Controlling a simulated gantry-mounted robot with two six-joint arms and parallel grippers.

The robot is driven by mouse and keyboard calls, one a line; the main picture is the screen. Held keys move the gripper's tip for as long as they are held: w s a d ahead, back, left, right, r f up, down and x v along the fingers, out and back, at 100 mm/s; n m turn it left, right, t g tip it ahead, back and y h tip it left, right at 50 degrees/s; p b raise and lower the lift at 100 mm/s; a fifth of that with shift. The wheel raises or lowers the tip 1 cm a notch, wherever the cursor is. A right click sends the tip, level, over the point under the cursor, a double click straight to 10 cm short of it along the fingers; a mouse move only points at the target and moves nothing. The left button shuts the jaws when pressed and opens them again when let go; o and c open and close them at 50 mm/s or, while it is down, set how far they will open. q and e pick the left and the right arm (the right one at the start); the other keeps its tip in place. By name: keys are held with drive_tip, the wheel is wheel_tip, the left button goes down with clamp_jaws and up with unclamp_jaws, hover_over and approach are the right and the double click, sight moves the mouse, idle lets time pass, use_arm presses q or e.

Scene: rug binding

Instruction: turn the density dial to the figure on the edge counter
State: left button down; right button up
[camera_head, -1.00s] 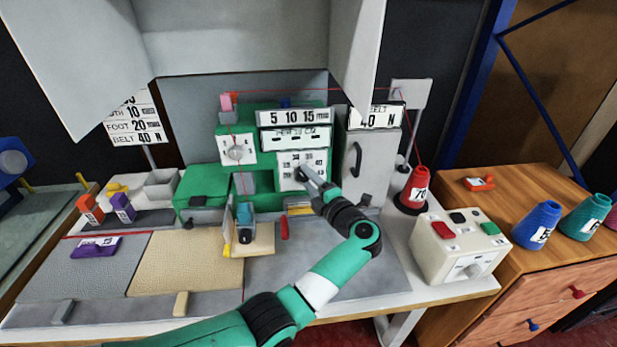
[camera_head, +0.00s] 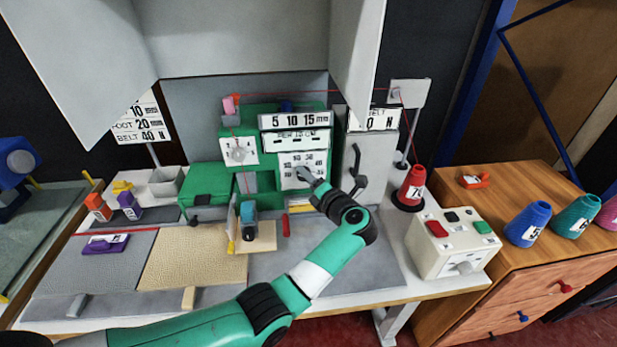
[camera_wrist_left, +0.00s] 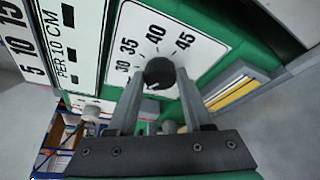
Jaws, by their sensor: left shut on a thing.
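The density dial is a dark round knob (camera_wrist_left: 160,72) on a white plate (camera_wrist_left: 196,62) with the figures 30, 35, 40 and 45 around it in the left wrist view. Its pointer is too unclear to read. In the head view the plate (camera_head: 291,178) is on the front of the green machine (camera_head: 205,182). My left gripper (camera_wrist_left: 160,88) is shut on the knob, one finger at each side. In the head view the gripper (camera_head: 306,176) covers most of the knob. I cannot tell which part is the edge counter. My right gripper is out of view.
A second dial (camera_head: 238,151) sits left on the machine, below a red thread. A grey cabinet (camera_head: 374,150) with a handle stands close right of my gripper. A red cone (camera_head: 413,186) and a button box (camera_head: 455,243) stand further right. Rug samples (camera_head: 195,257) lie front left.

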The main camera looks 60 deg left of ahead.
use_arm(q)
drive_tip(key=shift+c, duration=1.6)
unclamp_jaws()
drive_tip(key=d+r+p, duration=0.2)
drive_tip(key=d+p, duration=0.1)
drive_tip(key=d, duration=0.8)
drive_tip(key=shift+d, duration=0.2)
